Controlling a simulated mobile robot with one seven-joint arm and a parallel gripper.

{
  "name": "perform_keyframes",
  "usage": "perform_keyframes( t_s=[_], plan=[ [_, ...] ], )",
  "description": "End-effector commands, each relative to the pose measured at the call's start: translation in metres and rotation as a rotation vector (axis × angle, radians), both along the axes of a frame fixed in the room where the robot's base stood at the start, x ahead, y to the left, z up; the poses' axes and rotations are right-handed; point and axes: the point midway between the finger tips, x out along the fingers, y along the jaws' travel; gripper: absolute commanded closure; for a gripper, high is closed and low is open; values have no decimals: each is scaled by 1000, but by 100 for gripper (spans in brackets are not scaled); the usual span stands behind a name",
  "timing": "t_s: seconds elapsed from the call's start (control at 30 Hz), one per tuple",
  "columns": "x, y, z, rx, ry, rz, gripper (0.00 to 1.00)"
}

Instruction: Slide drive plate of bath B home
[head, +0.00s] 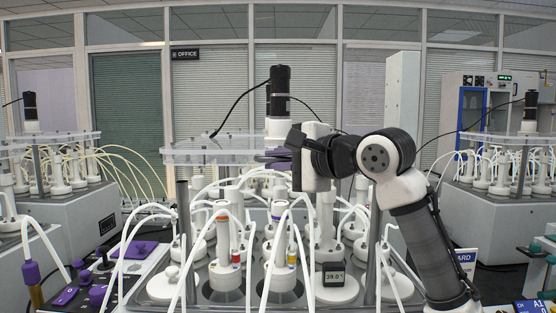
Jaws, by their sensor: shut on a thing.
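A clear drive plate (210,150) lies level above the middle bath, with a black and white motor (279,95) standing upright on it. My gripper (288,157) is at the right part of the plate, just right of the motor's foot, and is shut. The plate is what it appears to hold; the fingertips and the grip itself are largely hidden. A small purple part (273,155) shows beside the gripper. The plate's right end is hidden behind my gripper and wrist. I see no letter naming this bath.
Under the plate stand several white-capped reactors (224,262) with looping pale tubes, among dark posts (183,220). Similar baths stand at left (55,215) and right (500,210). Purple parts lie on a panel (120,270) at front left.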

Motion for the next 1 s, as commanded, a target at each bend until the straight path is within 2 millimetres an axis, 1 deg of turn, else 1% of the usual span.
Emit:
perform_keyframes(
  t_s=[0.17,0.27,0.37,0.6,0.7,0.83,1.0],
  plan=[
    [0,0,0,0,0,0,100],
    [-5,0,0,0,-1,1,100],
    [-22,1,-2,-1,-4,3,100],
    [-92,1,-2,-4,-6,4,100],
    [-116,1,-1,-3,-4,4,100],
    [-134,0,-1,-2,-2,2,100],
    [-140,0,-1,-3,1,2,100]
  ],
)
